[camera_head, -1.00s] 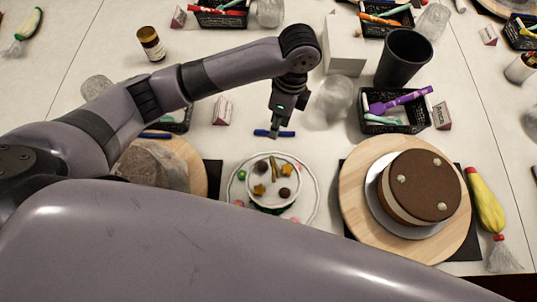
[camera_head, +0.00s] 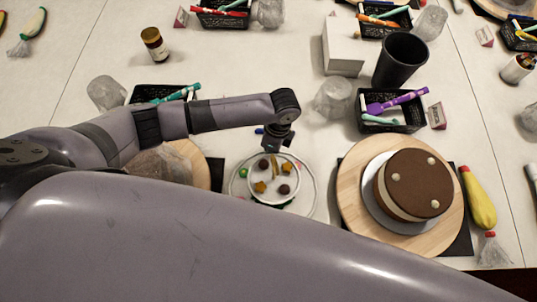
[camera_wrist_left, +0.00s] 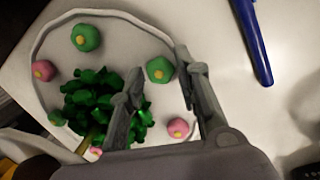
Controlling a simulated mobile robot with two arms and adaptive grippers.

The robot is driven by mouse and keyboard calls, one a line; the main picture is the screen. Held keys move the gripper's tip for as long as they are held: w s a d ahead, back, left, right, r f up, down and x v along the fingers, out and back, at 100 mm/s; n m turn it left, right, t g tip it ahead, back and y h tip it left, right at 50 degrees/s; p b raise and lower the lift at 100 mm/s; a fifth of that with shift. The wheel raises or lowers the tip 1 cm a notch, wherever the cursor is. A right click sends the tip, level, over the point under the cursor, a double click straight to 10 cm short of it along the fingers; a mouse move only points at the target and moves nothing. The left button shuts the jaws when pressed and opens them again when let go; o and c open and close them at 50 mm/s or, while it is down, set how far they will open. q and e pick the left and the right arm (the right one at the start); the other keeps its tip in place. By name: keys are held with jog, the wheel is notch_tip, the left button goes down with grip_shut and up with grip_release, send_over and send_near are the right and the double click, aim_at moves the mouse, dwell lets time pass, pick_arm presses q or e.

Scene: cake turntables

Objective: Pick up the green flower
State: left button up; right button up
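In the left wrist view, a white plate (camera_wrist_left: 60,35) carries round green flowers with orange centres. One green flower (camera_wrist_left: 160,70) lies between the tips of my left gripper (camera_wrist_left: 158,64), with a visible gap around it. Another green flower (camera_wrist_left: 86,37) sits further left, and a pink flower (camera_wrist_left: 178,128) lies beside the right finger. A dark green leafy cluster (camera_wrist_left: 95,100) is partly hidden by the left finger. In the head view, my left gripper (camera_head: 276,148) is open over the back of the tiered plate (camera_head: 236,199). My right gripper is out of view.
A blue pen (camera_wrist_left: 252,40) lies just right of the plate in the left wrist view. In the head view, a brown cake (camera_head: 415,183) stands on a wooden turntable (camera_head: 352,200) to the right.

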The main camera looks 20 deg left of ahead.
pick_arm(q)
jog(key=shift+s+f, duration=0.1)
jog(key=shift+f, duration=0.1)
jog(key=c, duration=0.4)
